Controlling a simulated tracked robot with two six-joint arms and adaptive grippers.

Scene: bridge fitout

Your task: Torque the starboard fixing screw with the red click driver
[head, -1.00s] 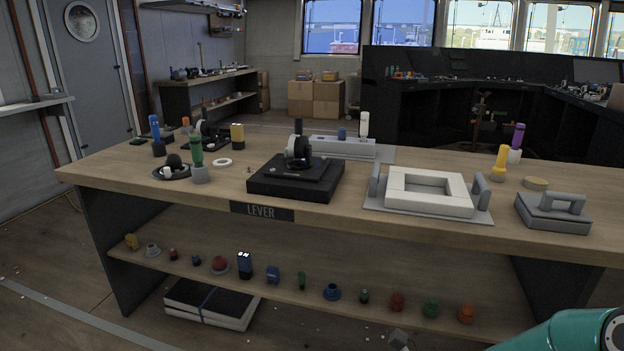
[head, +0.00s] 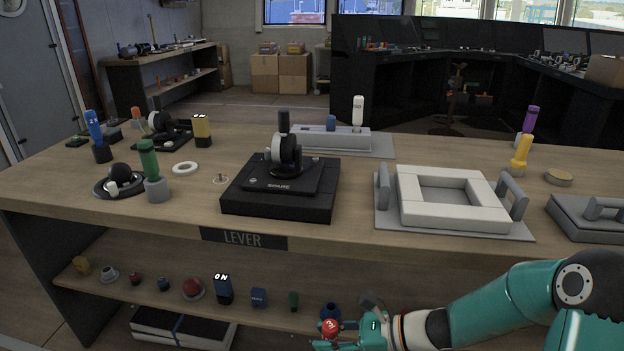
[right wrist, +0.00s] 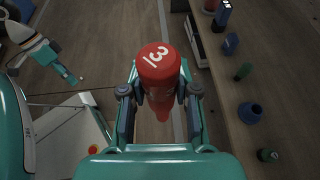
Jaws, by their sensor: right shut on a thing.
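My right gripper (head: 350,334) is low in the head view, in front of the bench's lower shelf. The black lever unit (head: 275,200) stands on the bench top behind the LEVER label. I cannot make out which small detail is the starboard fixing screw. My left gripper (right wrist: 72,79) shows at the upper left of the right wrist view; its jaw state is unclear.
The lower shelf (head: 130,252) carries several small caps and blocks. The bench's front edge lies above my right gripper.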

